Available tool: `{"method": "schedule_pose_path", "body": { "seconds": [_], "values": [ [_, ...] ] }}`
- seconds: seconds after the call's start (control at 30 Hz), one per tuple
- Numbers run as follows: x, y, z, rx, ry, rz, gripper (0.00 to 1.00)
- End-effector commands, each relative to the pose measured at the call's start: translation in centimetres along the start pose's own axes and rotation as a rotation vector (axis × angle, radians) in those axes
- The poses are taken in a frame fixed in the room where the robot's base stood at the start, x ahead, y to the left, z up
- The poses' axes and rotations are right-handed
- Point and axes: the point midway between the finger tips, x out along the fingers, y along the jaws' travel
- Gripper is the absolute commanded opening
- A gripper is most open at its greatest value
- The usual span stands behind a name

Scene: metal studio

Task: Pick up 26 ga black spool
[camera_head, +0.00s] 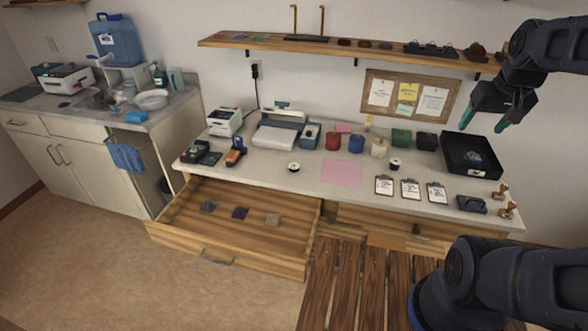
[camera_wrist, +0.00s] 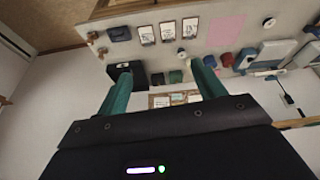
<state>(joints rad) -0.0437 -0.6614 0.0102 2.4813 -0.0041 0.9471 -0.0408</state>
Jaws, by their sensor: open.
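Two small spools with white tops and dark sides stand on the workbench. One spool (camera_head: 293,167) is left of the pink sheet, and the other spool (camera_head: 394,165) is right of it. They also show in the wrist view, as a spool (camera_wrist: 269,23) beyond the pink sheet and a spool (camera_wrist: 182,52) nearer the fingers. Their labels are too small to read, so I cannot tell which is 26 ga. My gripper (camera_head: 488,121) is open and empty, raised above the right end of the bench, apart from both spools. Its two teal fingers (camera_wrist: 163,82) are spread in the wrist view.
The workbench (camera_head: 250,160) holds red, blue and cream containers (camera_head: 356,144), a green box (camera_head: 401,138), a black tray (camera_head: 471,155), and several clipboards (camera_head: 410,189). The pink sheet (camera_head: 341,171) lies flat. An open drawer (camera_head: 240,240) juts out at front left. A shelf (camera_head: 340,46) hangs above.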

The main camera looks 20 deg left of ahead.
Motion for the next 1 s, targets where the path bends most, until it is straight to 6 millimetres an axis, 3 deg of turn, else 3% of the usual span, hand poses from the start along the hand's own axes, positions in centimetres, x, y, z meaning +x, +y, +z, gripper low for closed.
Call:
{"method": "schedule_pose_path", "body": {
  "seconds": [0.2,0.57,1.0],
  "values": [
    [1.5,-2.5,-5.3,-0.143,-0.043,-0.021,0.69],
    [5.5,-8.2,-13.1,-0.375,-0.099,-0.058,0.69],
    [13.0,-18.4,-20.0,-0.661,-0.163,-0.113,0.69]
  ]
}}
